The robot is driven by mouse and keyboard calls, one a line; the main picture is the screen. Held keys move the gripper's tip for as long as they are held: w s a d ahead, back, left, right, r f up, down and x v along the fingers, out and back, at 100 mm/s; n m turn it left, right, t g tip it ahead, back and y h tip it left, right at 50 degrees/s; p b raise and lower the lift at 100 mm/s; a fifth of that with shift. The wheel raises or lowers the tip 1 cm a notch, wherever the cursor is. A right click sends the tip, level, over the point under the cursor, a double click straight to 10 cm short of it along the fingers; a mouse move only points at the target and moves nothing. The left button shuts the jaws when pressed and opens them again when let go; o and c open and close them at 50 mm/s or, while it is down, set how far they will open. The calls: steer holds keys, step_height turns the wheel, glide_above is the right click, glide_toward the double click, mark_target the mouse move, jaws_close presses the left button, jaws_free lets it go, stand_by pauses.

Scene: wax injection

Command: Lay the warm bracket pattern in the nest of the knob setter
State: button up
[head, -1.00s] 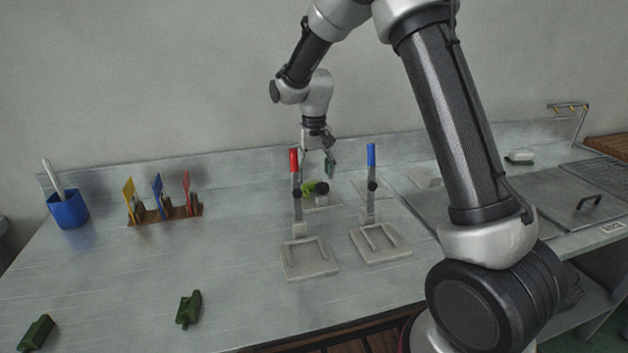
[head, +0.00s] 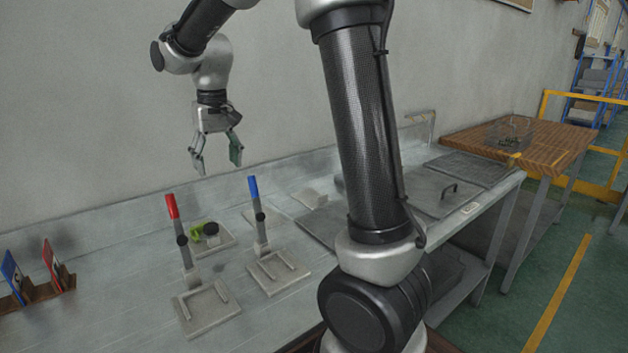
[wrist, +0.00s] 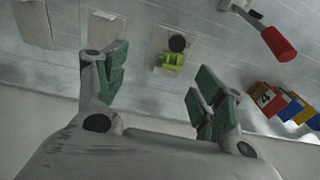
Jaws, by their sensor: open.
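A lime-green piece (head: 197,229), which looks like the bracket pattern, rests on a small pale plate (head: 226,246) beside a round black knob (head: 211,229). This plate with the knob looks like the knob setter; how exactly the piece sits in it is too small to tell. In the wrist view the lime-green piece (wrist: 172,61) lies against the black knob (wrist: 177,43), both between and beyond my fingers. My gripper (head: 217,160) is open and empty, high above the bench and apart from the piece. Its green finger pads show in the wrist view (wrist: 160,95).
A red-handled fixture (head: 172,208) and a blue-handled fixture (head: 254,188) stand in front of the plate. Coloured cards in a rack (head: 40,290) are at left. Flat lids (head: 430,192) and a wooden table (head: 520,145) are at right. Air around my gripper is clear.

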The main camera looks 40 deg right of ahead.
steer(key=shift+t, duration=0.5)
steer(key=s+d+r, duration=0.1)
steer(key=s, duration=0.1)
steer(key=s+d+r, duration=0.1)
steer(key=s, duration=0.2)
steer(key=s+d+r, duration=0.1)
steer(key=s+d, duration=0.1)
steer(key=s, duration=0.1)
steer(key=shift+r, duration=0.35)
steer(key=s+d+f+t, duration=0.1)
steer(key=s+d, duration=0.2)
steer(key=s, duration=0.6)
steer(key=s+d+f+t, duration=0.1)
steer(key=s+d, duration=0.2)
steer(key=s, duration=0.7)
steer(key=shift+s, duration=0.2)
